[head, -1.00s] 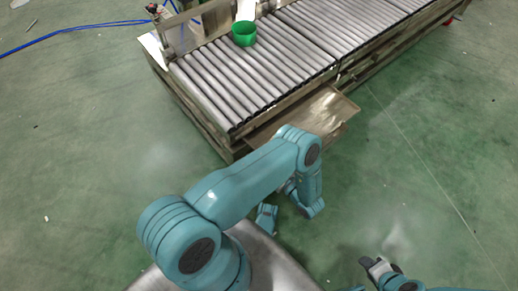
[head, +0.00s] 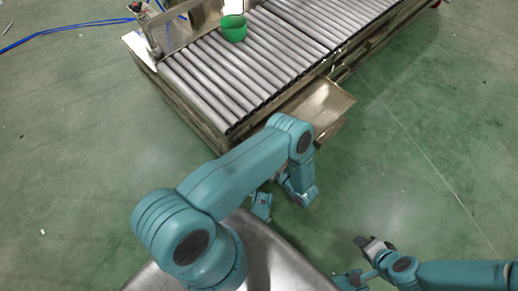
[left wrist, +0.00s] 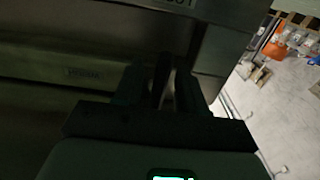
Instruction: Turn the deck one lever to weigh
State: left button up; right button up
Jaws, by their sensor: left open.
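The deck one lever cannot be made out for certain. In the left wrist view, my left gripper (left wrist: 162,88) is open, its dark fingers in front of a shadowed metal panel (left wrist: 40,60). A dark upright piece shows between the fingers; whether it is the lever, I cannot tell. A small label (left wrist: 83,72) sits on the panel left of the fingers, too dim to read surely. In the head view my left arm bends down beside the conveyor's near corner, and its fingertips cannot be made out. My right gripper (head: 374,244) is at lower right, over the floor, clear of the conveyor.
A roller conveyor (head: 285,45) runs from the left to the upper right. A green cup (head: 234,28) stands on its rollers. A metal tray (head: 318,104) juts from its near side. Blue hose (head: 70,27) lies on the floor at upper left. Green floor at right is open.

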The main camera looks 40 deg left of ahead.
pick_arm(q)
grip_shut()
pick_arm(e)
jog(key=shift+d, duration=0.1)
pick_arm(q)
jog(key=shift+w+n, duration=0.1)
jog(key=shift+n, duration=0.2)
pick_arm(e)
jog(key=shift+s+r, duration=0.1)
pick_arm(q)
jog(key=shift+w+r+n+p, duration=0.1)
jog(key=shift+w+n+p, duration=0.2)
jog(key=shift+n, duration=0.75)
jog(key=shift+w+r+n+p, duration=0.15)
jog(key=shift+n+p, duration=0.2)
jog(key=shift+n, duration=0.65)
jog(key=shift+w+r+n+p, duration=0.1)
jog(key=shift+w+n+p, duration=0.2)
jog(key=shift+n, duration=0.75)
pick_arm(e)
jog(key=shift+s+r+g, duration=0.3)
jog(key=shift+s+r, duration=0.3)
jog(key=shift+r, duration=0.2)
